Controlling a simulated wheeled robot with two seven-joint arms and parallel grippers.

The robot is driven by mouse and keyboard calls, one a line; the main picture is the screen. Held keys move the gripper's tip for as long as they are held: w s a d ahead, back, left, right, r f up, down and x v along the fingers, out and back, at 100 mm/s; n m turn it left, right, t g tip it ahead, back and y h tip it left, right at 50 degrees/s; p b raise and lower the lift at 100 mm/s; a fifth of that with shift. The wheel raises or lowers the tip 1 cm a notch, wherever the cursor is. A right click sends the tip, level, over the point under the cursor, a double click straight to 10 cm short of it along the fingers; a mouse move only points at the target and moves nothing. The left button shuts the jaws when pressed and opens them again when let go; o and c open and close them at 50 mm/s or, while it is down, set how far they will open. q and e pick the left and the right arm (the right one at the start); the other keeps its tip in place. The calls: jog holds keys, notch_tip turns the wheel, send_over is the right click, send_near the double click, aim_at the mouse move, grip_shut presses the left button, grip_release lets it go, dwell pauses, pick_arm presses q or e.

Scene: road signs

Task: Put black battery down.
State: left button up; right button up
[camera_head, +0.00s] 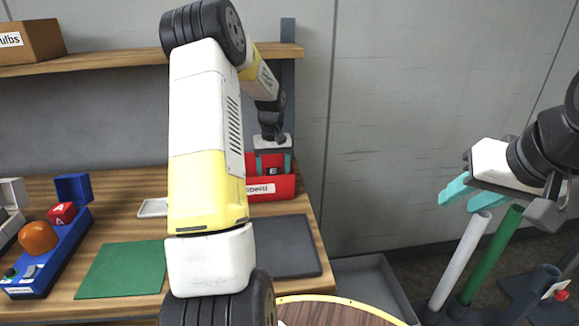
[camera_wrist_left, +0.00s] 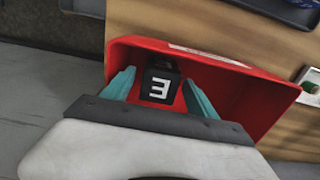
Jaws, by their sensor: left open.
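The black battery (camera_wrist_left: 160,86), a dark block with a white character on its face, is inside the red bin (camera_wrist_left: 240,72). In the head view the red bin (camera_head: 285,188) stands on the wooden table, with a white label on its front. My left gripper (camera_head: 272,162) reaches down into the bin. Its teal fingers are open on either side of the battery, and gaps show between them and it in the left wrist view. My right gripper (camera_head: 472,195) is at the right, empty, its teal fingers apart.
A dark mat (camera_head: 285,247) and a green mat (camera_head: 122,269) lie on the table. A blue holder (camera_head: 58,250) with an orange ball stands at the left. A shelf (camera_head: 110,62) crosses above. A grey tray (camera_head: 372,285) and upright tubes stand at the right.

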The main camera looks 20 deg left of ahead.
pick_arm(q)
jog(key=s+d+r+m+t, duration=0.1)
jog(key=s+d+r, duration=0.1)
jog(key=r, duration=0.7)
jog(key=s+d+r, duration=0.2)
jog(key=r, duration=0.6)
jog(key=s+d+r+m+t+h, duration=0.1)
jog(key=s+d, duration=0.4)
jog(key=s, duration=0.7)
jog(key=s+d+r+m+t+h, duration=0.1)
jog(key=s+d+r+m+t, duration=0.2)
jog(key=s, duration=0.9)
jog(key=d+t, duration=0.1)
jog(key=d, duration=0.2)
jog(key=shift+s+d+m, duration=0.15)
jog(key=shift+s+m, duration=0.1)
jog(key=shift+m, duration=0.15)
